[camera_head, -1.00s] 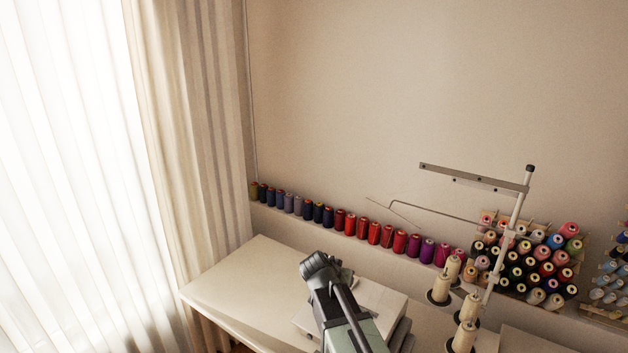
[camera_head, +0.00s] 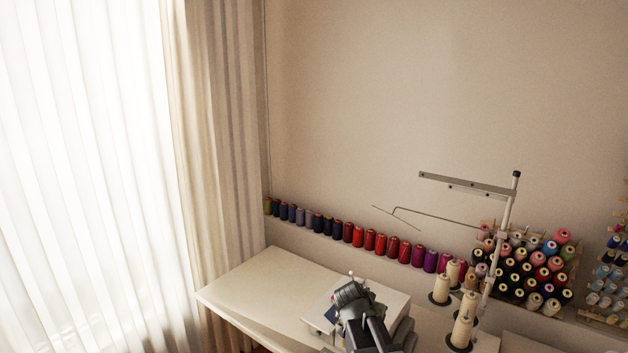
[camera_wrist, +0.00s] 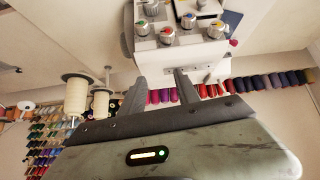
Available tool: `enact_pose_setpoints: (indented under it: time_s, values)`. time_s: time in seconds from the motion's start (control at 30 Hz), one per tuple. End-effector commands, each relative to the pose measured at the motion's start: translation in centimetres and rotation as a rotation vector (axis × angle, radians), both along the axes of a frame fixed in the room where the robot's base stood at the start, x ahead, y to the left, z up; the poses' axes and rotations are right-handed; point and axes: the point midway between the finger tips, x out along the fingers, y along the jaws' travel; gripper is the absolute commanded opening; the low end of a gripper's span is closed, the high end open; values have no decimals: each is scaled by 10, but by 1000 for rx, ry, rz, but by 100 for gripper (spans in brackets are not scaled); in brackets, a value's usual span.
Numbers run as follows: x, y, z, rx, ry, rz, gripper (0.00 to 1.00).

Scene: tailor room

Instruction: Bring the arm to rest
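My arm (camera_head: 360,318) shows at the bottom of the head view, dark grey, in front of the white sewing machine on the table. My gripper (camera_wrist: 163,80) shows in the wrist view with its two dark fingers apart and nothing between them. Beyond the fingertips is the white machine (camera_wrist: 205,50) with several coloured knobs; I cannot tell the exact distance to it. The fingertips cannot be made out in the head view.
A white table (camera_head: 265,285) stands along the wall; its left part is bare. Cream thread cones (camera_head: 463,330) and a metal thread stand (camera_head: 500,235) rise at the right. Several coloured spools (camera_head: 370,240) line a ledge behind. A curtain (camera_head: 215,150) hangs at the left.

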Motion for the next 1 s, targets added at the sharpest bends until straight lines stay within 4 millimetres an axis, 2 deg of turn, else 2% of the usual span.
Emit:
enact_pose_setpoints:
  time_s: [0.03,0.13,0.27,0.37,0.4,0.5,0.67,1.0]
  values:
    - [-10,-12,-14,16,23,-19,38]
    - [-33,-29,-35,55,94,-38,38]
    - [-77,-41,-68,117,256,0,38]
    - [-122,-33,-89,184,422,108,38]
    - [-140,-25,-93,211,491,176,38]
    - [-173,0,-95,260,630,367,38]
    - [-184,9,-95,250,700,503,38]
    - [-183,8,-95,245,698,507,38]
